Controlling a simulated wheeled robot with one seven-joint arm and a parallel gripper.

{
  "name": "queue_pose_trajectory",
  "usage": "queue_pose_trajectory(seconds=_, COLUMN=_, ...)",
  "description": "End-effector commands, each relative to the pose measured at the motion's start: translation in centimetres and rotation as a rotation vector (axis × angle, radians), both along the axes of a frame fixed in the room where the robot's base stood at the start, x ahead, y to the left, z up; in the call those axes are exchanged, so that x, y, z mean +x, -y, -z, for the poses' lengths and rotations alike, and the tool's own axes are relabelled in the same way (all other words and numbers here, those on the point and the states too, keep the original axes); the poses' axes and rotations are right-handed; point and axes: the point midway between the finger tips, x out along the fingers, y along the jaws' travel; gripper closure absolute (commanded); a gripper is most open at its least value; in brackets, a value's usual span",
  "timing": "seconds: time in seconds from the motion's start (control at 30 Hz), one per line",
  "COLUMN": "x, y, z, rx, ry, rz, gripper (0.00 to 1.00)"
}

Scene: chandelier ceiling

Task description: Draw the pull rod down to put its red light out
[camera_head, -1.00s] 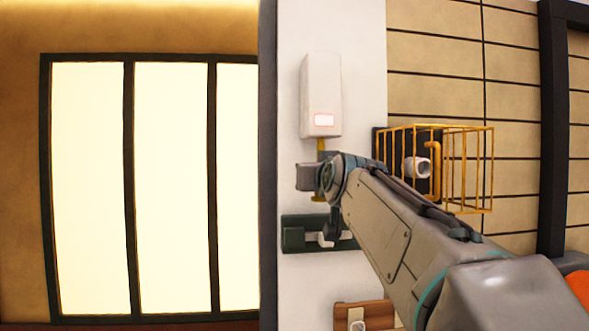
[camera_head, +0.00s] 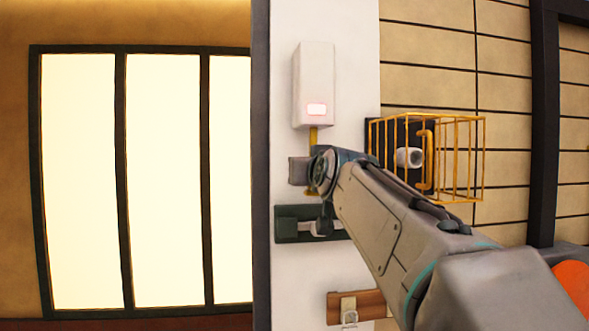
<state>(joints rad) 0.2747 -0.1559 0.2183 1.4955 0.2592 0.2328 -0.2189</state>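The pull rod unit is a white wall box (camera_head: 314,84) in the head view, left of the picture's middle right. A short yellow rod (camera_head: 314,134) shows below the box. My gripper (camera_head: 301,171) is at the rod, just below the box. My own wrist covers most of the rod's lower part. I cannot see whether the fingers are closed on it.
A yellow wire cage (camera_head: 465,158) around a white knob (camera_head: 409,157) stands out from the wall, right of my wrist. A dark green wall plate (camera_head: 287,224) is below my gripper. A brown plate (camera_head: 373,306) is lower down. Lit panels (camera_head: 160,180) are at left.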

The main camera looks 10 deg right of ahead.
Motion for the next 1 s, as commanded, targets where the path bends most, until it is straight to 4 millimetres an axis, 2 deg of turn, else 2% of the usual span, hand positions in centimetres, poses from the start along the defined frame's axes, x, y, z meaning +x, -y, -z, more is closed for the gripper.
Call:
queue_pose_trajectory(seconds=0.23, x=0.0, y=0.0, z=0.9, rx=0.0, ry=-0.001, rz=-0.001, gripper=1.0)
queue_pose_trajectory(seconds=1.0, x=0.0, y=0.0, z=-0.8, rx=0.0, ry=-0.001, rz=0.0, gripper=1.0)
